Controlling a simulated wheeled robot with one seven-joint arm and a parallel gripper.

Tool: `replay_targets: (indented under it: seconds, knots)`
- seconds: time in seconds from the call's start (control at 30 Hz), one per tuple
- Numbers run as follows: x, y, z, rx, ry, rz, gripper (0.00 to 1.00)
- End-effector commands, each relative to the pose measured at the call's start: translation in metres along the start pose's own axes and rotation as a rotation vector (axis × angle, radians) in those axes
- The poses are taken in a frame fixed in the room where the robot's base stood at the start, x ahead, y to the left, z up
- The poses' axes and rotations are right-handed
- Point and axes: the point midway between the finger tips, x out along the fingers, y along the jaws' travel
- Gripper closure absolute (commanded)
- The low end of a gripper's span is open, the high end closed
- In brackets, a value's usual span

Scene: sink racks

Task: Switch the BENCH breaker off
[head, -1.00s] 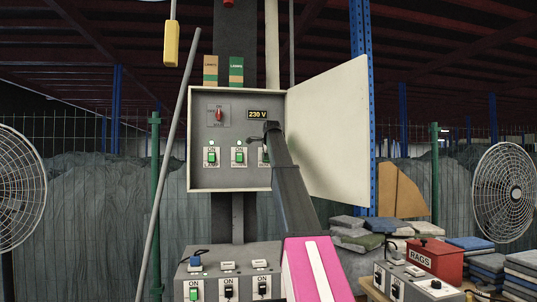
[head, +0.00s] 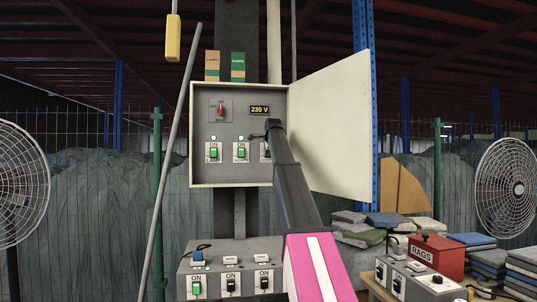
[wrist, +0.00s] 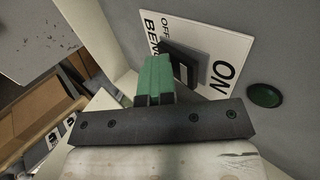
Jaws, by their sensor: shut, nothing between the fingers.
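The open grey breaker box (head: 232,172) stands at the middle of the head view with a row of three breakers. The BENCH breaker (wrist: 186,66) shows in the wrist view as a dark switch on a white plate with ON, OFF and a cut-off "BEN". It is the right one of the row and is mostly hidden by my arm in the head view. My gripper (head: 271,125) is shut and empty, at the panel just above that breaker. In the wrist view, its green-faced fingers (wrist: 154,78) overlap the plate's edge; contact and the switch's position are unclear.
The box door (head: 332,125) stands open just right of my arm. The other two breakers (head: 213,151) show green with lit lamps. A dark green lamp (wrist: 264,95) sits beside the ON mark. A lower switch panel (head: 212,262) is below, and a red RAGS box (head: 437,257) at right.

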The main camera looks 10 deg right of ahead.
Motion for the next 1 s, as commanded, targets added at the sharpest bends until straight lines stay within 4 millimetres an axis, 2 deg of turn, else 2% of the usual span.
replay_targets:
  seconds: [0.47,0.83,1.0]
  knots:
    - [-0.011,-0.015,0.0,0.0,0.0,-0.008,1.0]
    - [-0.013,-0.013,-0.001,0.0,0.0,-0.007,1.0]
    - [-0.025,-0.004,-0.006,-0.001,0.0,-0.006,1.0]
